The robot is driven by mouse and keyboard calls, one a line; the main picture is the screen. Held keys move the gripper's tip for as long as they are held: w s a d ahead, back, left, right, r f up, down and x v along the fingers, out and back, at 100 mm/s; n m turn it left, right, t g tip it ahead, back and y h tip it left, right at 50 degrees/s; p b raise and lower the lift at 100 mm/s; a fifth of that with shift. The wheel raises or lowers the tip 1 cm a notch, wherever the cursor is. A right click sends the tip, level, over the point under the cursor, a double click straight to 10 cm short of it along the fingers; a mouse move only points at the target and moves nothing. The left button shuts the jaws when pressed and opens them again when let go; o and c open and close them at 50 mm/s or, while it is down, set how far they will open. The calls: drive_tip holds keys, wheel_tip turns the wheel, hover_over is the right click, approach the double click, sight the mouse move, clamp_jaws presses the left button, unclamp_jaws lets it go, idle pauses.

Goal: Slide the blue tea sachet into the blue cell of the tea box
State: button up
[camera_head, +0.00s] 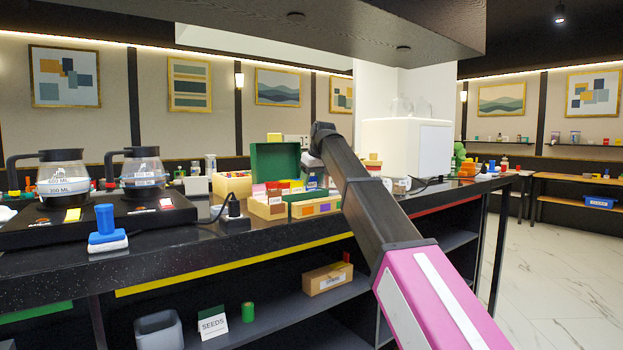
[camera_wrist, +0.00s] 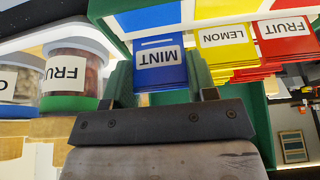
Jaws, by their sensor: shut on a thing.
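The blue tea sachet (camera_wrist: 160,75), marked MINT, is upside down in the wrist view. My gripper (camera_wrist: 161,77) is shut on it, with one finger at each side. The green tea box (camera_wrist: 105,10) lies just beyond, with a blue cell panel (camera_wrist: 150,20) in line with the sachet. Yellow LEMON sachets (camera_wrist: 225,40) and red FRUIT sachets (camera_wrist: 284,35) sit to the right. I cannot tell whether the sachet has entered the blue cell. In the head view, the box's raised green lid (camera_head: 275,162) stands left of my arm; a small blue patch (camera_head: 312,182) shows beside it.
Jars with green and blue bases (camera_wrist: 72,75) stand close left of my gripper in the wrist view. In the head view, a wooden tray (camera_head: 268,209) sits before the box. A coffee warmer with two pots (camera_head: 142,175) is left, a white machine (camera_head: 405,147) right.

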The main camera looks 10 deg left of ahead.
drive_tip(key=shift+f, duration=0.2)
drive_tip(key=o, duration=0.9)
drive_tip(key=shift+s, duration=0.1)
drive_tip(key=shift+a+r, duration=0.1)
drive_tip(key=shift+r, duration=2.95)
